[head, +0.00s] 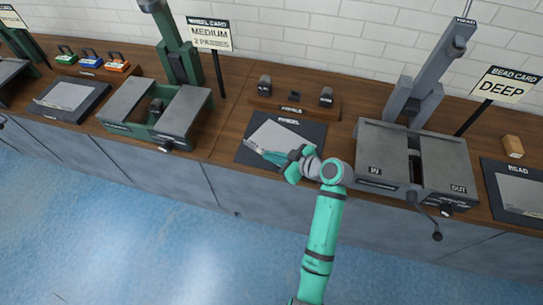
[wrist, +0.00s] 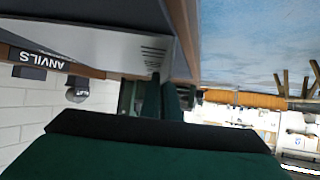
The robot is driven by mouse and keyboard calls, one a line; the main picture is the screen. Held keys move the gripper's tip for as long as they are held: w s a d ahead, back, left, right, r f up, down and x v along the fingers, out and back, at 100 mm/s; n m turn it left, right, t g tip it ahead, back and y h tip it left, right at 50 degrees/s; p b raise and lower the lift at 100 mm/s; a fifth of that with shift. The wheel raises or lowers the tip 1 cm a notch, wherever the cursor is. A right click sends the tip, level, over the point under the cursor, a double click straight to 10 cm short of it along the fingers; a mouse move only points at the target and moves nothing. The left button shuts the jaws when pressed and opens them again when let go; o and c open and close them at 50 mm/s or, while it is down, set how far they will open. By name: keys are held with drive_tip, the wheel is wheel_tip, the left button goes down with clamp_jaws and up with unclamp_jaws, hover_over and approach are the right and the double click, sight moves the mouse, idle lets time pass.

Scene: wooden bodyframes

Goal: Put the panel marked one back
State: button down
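A light grey panel (head: 283,136) lies over a dark mat (head: 316,134) on the wooden bench, left of the grey machine. In the wrist view a pale sheet (wrist: 110,48) with short dark lines near its end appears to be this panel. No mark "one" is readable. My gripper (head: 272,157) is at the panel's front edge in the head view. In the wrist view its dark green fingers (wrist: 163,100) are close together near the sheet's end. Whether they grip the panel is unclear.
An anvils rack (head: 292,108) stands behind the mat. A green wheel machine (head: 155,110) is left. A grey bead machine (head: 415,160) with a crank is right. Another panel (head: 70,95) lies on a mat far left, and one (head: 522,193) far right. Blue floor is clear in front.

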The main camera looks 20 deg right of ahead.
drive_tip(key=shift+f, duration=0.1)
drive_tip(key=c, duration=2)
unclamp_jaws()
drive_tip(key=shift+s+d+r, duration=0.1)
drive_tip(key=shift+r, duration=0.1)
drive_tip(key=v, duration=1.1)
drive_tip(key=shift+s+d+r, duration=0.1)
drive_tip(key=shift+s+d, duration=0.1)
drive_tip(key=shift+s, duration=0.05)
